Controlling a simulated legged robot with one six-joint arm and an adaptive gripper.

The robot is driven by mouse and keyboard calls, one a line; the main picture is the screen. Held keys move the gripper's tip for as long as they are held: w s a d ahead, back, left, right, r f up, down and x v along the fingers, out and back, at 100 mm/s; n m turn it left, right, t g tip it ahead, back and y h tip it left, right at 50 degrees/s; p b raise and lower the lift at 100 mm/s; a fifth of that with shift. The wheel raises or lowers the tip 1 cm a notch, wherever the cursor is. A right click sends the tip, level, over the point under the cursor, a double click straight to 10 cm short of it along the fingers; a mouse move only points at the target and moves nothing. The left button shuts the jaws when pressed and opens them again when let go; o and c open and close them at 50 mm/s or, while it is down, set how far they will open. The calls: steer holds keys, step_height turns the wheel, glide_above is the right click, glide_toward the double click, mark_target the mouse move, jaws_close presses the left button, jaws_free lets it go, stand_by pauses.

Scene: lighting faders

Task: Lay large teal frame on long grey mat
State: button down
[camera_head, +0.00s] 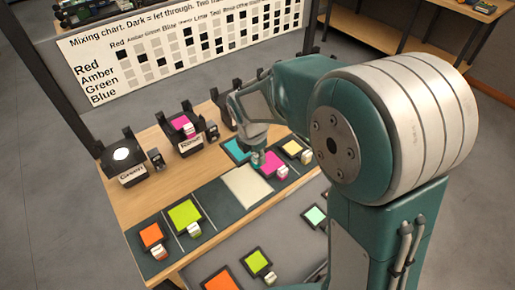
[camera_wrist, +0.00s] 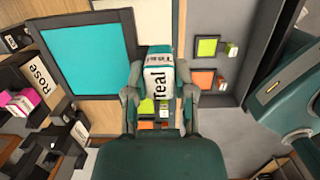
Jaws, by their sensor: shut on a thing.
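The large teal frame is a square teal pane with a dark border (camera_wrist: 134,68), seen at upper left in the wrist view. My gripper (camera_wrist: 160,98) is shut on its white block labelled Teal (camera_wrist: 157,78). In the head view the teal pane (camera_head: 236,149) shows partly behind my gripper (camera_head: 257,160), over the wooden table. I cannot tell its height above the table. A long dark grey mat (camera_head: 210,197) runs along the table's near edge. It carries orange (camera_head: 151,234), lime (camera_head: 185,214), magenta (camera_head: 274,164) and amber (camera_head: 293,148) frames, and a cream square (camera_head: 246,185).
Black lamp holders, including Green (camera_head: 130,173) and Rose (camera_wrist: 42,70), stand on the table's far side. More frames, orange (camera_head: 222,281), lime (camera_head: 257,262) and mint (camera_head: 315,215), lie lower, beyond the near edge. A mixing chart (camera_head: 190,50) stands behind the table.

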mark_target(253, 165)
steer(key=shift+a+f, duration=0.3)
steer(key=shift+f, duration=0.35)
steer(key=shift+a+f, duration=0.3)
steer(key=shift+f, duration=0.6)
steer(key=f, duration=0.8)
steer(key=shift+d+f, duration=0.25)
steer(key=shift+d, duration=0.05)
steer(key=shift+a+f, duration=0.1)
steer(key=shift+f, duration=1)
steer(key=shift+f, duration=1.2)
